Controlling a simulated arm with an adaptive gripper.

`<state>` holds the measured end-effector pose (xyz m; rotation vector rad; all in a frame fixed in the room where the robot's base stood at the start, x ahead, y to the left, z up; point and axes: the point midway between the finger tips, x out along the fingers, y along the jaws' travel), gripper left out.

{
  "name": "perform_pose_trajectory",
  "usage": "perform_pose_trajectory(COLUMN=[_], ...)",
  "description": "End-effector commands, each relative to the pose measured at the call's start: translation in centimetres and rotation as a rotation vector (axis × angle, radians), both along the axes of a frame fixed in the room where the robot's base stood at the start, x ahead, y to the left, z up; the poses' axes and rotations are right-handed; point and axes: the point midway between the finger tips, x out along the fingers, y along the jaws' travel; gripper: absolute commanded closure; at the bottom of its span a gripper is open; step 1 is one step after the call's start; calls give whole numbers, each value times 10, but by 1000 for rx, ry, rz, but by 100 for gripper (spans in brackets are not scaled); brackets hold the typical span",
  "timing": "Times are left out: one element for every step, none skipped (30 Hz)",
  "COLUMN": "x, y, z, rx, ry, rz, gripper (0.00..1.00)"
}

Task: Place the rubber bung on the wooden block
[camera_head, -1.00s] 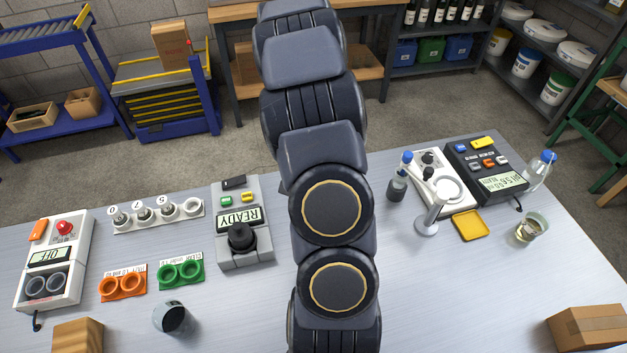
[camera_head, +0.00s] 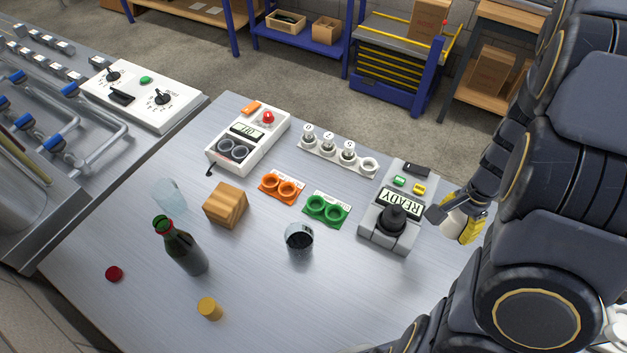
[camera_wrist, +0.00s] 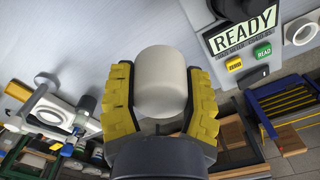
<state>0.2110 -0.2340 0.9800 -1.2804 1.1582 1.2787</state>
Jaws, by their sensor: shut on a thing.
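The wooden block (camera_head: 226,205) is a light brown cube with a bare top, on the bench left of centre in the head view. My gripper (camera_head: 461,226) is at the right of that view, just right of the READY device and well away from the block. In the wrist view my yellow-padded gripper (camera_wrist: 162,104) is shut on a pale cream, rounded cylinder, apparently the rubber bung (camera_wrist: 161,80). The bung also shows as a small whitish patch in the head view (camera_head: 453,224), partly hidden by the gripper. The block is not in the wrist view.
The READY device (camera_head: 393,215), a green holder (camera_head: 326,209), an orange holder (camera_head: 283,188) and a dark-filled glass (camera_head: 299,240) lie between gripper and block. A green bottle (camera_head: 180,246) and a clear glass (camera_head: 170,195) stand by the block. The front bench is mostly clear.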

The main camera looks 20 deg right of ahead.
Motion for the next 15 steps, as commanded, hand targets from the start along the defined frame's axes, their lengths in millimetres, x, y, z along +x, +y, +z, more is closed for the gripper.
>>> perform_pose_trajectory(x=[17, 26, 37, 45, 53, 63, 70, 76, 84, 89, 94, 100, 105, 108, 113], y=[14, 23, 35, 44, 54, 67, 77, 88, 102, 113, 125, 140, 152, 164, 180], z=[3, 4, 6, 8, 10, 12, 13, 15, 17, 19, 21, 23, 25, 27, 29], rx=[0, 1, 2, 1, 1, 1, 1, 2, 2, 3, 3, 3, 3, 3, 2], ry=[-1, -1, -1, -1, -2, -2, -4, -3, -4, -4, -3, -3, -3, -4, -4], rz=[80, 126, 189, 235, 280, 341, 386, 431, 493, 539, 584, 645, 690, 736, 797], gripper=[82, 82, 82, 82, 82, 82, 82, 82, 82, 82, 82, 82, 82, 82, 82])
